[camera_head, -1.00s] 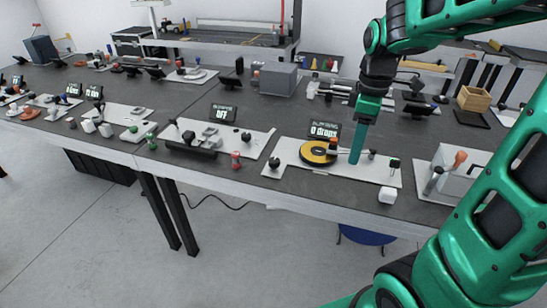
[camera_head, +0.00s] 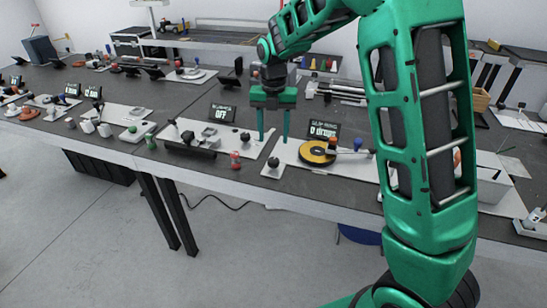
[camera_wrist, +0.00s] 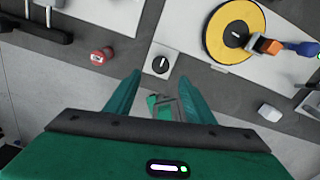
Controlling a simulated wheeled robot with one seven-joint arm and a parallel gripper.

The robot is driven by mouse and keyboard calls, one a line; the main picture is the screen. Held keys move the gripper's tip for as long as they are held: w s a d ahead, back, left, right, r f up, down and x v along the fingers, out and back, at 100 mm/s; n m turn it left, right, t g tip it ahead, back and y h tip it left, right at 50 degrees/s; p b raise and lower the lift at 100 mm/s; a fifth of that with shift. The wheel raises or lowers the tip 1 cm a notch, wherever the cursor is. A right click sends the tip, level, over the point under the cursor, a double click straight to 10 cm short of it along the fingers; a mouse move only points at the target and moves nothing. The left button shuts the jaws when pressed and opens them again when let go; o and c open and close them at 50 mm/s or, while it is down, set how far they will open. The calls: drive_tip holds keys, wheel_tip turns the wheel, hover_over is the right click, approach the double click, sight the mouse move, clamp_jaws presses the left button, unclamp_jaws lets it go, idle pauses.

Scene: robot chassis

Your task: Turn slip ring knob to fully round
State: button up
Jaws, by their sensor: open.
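A yellow disc (camera_head: 316,153) with a black hub lies on a white board, and a display (camera_head: 323,131) reading "0 drops" stands behind it. My gripper (camera_head: 273,139) points down, open and empty, near this knob. In the wrist view the knob appears beyond and between the fingertips (camera_wrist: 161,75); contact is not visible.
A red knob (camera_head: 235,160) stands to the left, near a board with a black bar device (camera_head: 187,140) and an "OFF" display (camera_head: 222,113). A white block (camera_wrist: 270,111) lies to the right. The table's front edge is close to the black knob.

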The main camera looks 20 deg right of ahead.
sight(274, 159)
wheel_tip(274, 159, down, 9)
drive_tip(key=shift+f, duration=0.2)
idle(0.3)
drive_tip(key=c, duration=1.1)
drive_tip(key=shift+o, duration=0.2)
drive_tip(key=shift+d, duration=0.1)
